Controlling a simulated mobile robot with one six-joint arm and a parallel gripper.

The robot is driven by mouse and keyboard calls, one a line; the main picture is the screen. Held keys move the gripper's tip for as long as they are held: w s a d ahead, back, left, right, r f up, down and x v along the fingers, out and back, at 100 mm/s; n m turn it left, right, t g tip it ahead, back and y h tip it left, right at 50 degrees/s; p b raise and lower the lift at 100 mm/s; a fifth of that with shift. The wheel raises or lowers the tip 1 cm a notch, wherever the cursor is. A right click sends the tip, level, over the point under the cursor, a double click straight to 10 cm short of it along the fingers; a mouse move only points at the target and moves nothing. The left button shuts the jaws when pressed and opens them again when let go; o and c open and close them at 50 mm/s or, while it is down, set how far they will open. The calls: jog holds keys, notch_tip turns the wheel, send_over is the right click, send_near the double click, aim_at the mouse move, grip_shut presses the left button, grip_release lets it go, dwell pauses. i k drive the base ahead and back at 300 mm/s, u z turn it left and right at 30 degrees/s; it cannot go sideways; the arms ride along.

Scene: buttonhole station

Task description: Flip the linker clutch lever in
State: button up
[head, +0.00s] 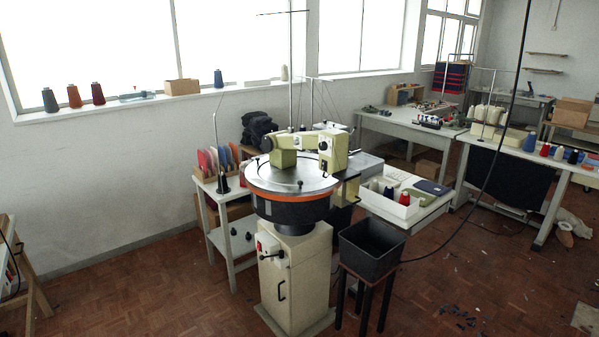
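The linker (294,177) stands in the middle of the head view, a round metal dial with an orange band on a cream pedestal (293,300). A cream machine head (331,152) sits at the dial's far right side. A short dark lever (280,254) sticks out from the upper front of the pedestal, beside a small box with a red button (261,246). It looks like the clutch lever, but it is too small to tell for sure or to read its position. My gripper is not in view.
A black bin (371,248) on a dark-legged stand is close to the pedestal's right. A small white table (232,242) with coloured cards stands at left. A cable (465,215) hangs across the right. The floor (160,295) in front and left is mostly clear.

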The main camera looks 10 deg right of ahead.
aim_at(281, 253)
jog(key=u, duration=0.05)
jog(key=i, duration=0.9)
jog(key=z, duration=0.05)
